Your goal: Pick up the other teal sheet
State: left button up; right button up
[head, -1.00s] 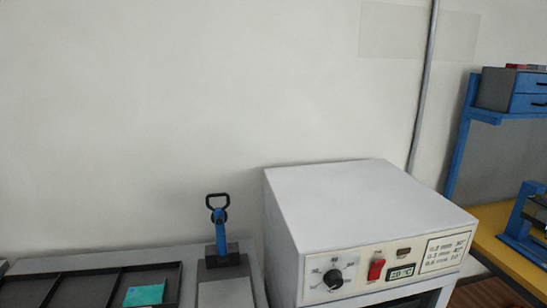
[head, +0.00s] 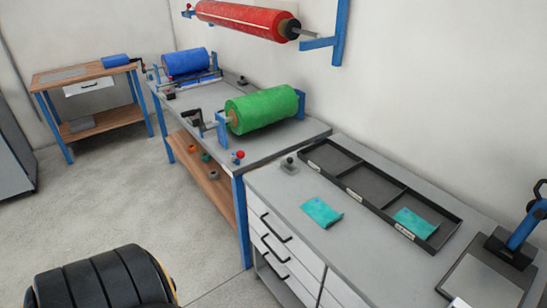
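Two teal sheets show in the head view. One teal sheet (head: 321,213) lies on the grey top of the drawer cabinet, in front of the black tray. The other teal sheet (head: 415,223) lies in the right compartment of the black divided tray (head: 345,189). The tray's left and middle compartments look empty. Neither of my grippers is in view. A rounded black and yellow part at the bottom left looks like part of my own body.
A lever press with a blue handle (head: 525,226) stands right of the tray. A bench with a green roll (head: 262,110) and a blue roll (head: 186,62) adjoins the cabinet. A red roll (head: 247,18) hangs on the wall. Grey floor (head: 105,190) at left is clear.

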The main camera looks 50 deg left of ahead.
aim_at(319, 211)
jog(key=u, duration=1.05)
jog(key=z, duration=0.5)
jog(key=i+j+z, duration=0.15)
jog(key=j+z, duration=1.05)
jog(key=j, duration=0.2)
